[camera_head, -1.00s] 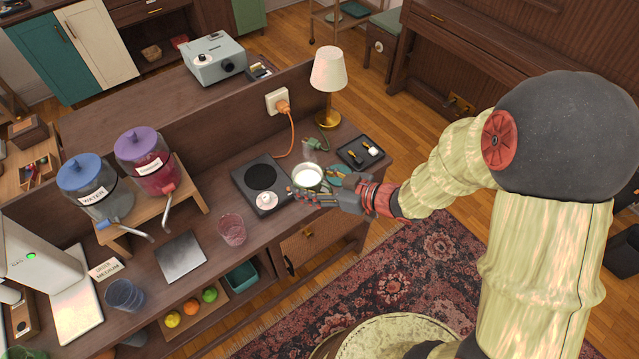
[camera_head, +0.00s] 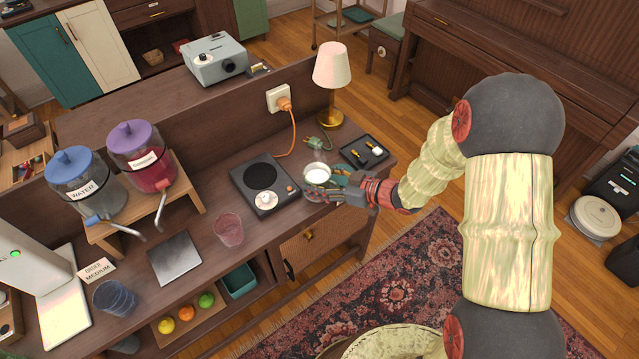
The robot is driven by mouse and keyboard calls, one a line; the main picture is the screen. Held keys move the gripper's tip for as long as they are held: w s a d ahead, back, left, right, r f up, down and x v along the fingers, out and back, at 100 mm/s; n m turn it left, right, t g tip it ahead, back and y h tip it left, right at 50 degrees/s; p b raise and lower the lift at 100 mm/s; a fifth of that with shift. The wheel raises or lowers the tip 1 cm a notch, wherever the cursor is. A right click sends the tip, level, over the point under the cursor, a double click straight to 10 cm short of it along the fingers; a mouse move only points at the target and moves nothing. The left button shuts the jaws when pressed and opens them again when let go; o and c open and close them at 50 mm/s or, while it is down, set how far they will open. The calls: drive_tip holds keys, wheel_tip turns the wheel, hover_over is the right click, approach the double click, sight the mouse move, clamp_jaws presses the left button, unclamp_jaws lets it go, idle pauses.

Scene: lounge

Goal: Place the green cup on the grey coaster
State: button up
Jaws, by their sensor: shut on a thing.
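The grey coaster (camera_head: 175,257) is a flat square lying empty on the counter, left of the pink cup. My gripper (camera_head: 322,183) is at the counter's right part, beside the hotplate. It is shut on a small round cup (camera_head: 316,172) with a pale, bright inside. The cup looks upright, and its outer side is mostly hidden by the fingers, so I cannot clearly tell its colour. I cannot tell whether it touches the counter. No other cup in view looks green.
A pink cup (camera_head: 229,230) stands between the hotplate (camera_head: 252,173) and the coaster. A blue cup (camera_head: 117,297) and a card (camera_head: 96,269) are left of the coaster. Two drink dispensers (camera_head: 140,157) stand behind it. A lamp (camera_head: 331,75) and a black tray (camera_head: 362,151) are behind my gripper.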

drive_tip(key=shift+f, duration=0.25)
drive_tip(key=o, duration=1.5)
drive_tip(key=shift+o, duration=0.6)
drive_tip(key=shift+r, duration=0.15)
